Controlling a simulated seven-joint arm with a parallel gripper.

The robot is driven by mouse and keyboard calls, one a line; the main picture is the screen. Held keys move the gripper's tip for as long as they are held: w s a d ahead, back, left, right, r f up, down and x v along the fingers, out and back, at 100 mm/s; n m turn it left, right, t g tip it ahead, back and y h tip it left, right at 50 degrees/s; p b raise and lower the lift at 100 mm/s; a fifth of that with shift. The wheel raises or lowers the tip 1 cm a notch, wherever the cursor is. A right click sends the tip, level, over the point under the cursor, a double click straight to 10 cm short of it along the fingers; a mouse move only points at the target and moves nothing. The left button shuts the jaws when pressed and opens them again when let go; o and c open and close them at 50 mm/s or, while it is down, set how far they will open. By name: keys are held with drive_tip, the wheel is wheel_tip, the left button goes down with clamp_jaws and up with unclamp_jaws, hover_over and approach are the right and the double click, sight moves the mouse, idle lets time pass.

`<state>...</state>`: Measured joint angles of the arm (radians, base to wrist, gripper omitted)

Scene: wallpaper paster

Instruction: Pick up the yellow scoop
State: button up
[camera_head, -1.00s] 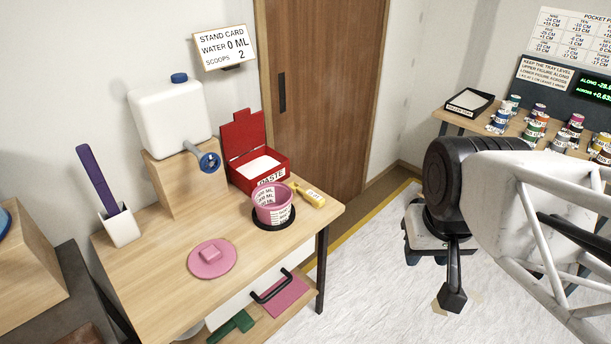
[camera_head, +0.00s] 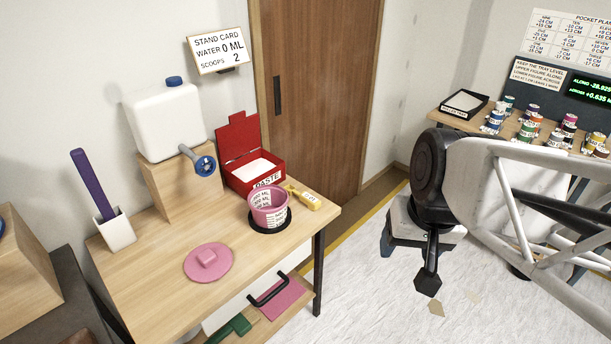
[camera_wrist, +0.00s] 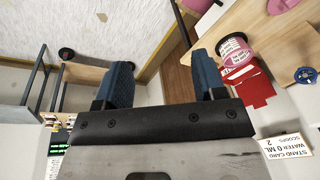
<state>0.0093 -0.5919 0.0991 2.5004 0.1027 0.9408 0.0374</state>
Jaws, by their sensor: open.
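The yellow scoop (camera_head: 304,198) lies on the wooden table near its right edge, beside the red paste box (camera_head: 254,174) and the pink measuring bucket (camera_head: 267,205). I cannot make out the scoop in the wrist view. My gripper (camera_wrist: 163,77) is open, with its two blue fingers apart and nothing between them. In the head view my gripper hangs to the right of the table, above the white floor covering and well away from the scoop; its fingers are partly hidden there.
A pink round lid (camera_head: 208,262) lies at the front of the table. A white water container (camera_head: 165,120) with a blue tap stands on a block behind. A purple stick (camera_head: 92,182) stands in a white holder. Several cans (camera_head: 527,130) stand on the right table.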

drive_tip(key=w+a+f+m+y, duration=0.2)
drive_tip(key=w+a+m+y, duration=0.15)
drive_tip(key=w, duration=0.25)
drive_tip(key=w+a+f+m+y, duration=0.2)
drive_tip(key=w+a, duration=0.2)
drive_tip(key=w, duration=0.2)
drive_tip(key=m+t+y, duration=0.4)
drive_tip(key=m+y, duration=0.1)
drive_tip(key=m, duration=0.8)
hover_over(316, 201)
drive_tip(key=s+d, duration=0.1)
drive_tip(key=s, duration=1.1)
wheel_tip(316, 201, down, 14)
drive_tip(key=w+d+f+m+t, duration=0.1)
drive_tip(key=w+f+m, duration=0.1)
drive_tip(key=f, duration=0.1)
drive_tip(key=w+d+f+m+t+h, duration=0.1)
drive_tip(key=w+f+m, duration=0.2)
drive_tip(key=f, duration=0.1)
drive_tip(key=w+d+f+m+t+h, duration=0.1)
drive_tip(key=w+f+m, duration=0.1)
drive_tip(key=w+f, duration=0.1)
drive_tip(key=shift+w+f, duration=0.15)
drive_tip(key=shift+f, duration=0.3)
drive_tip(key=shift+a, duration=0.15)
drive_tip(key=shift+x, duration=1.2)
drive_tip(key=shift+w, duration=0.15)
drive_tip(key=shift+x, duration=2.55)
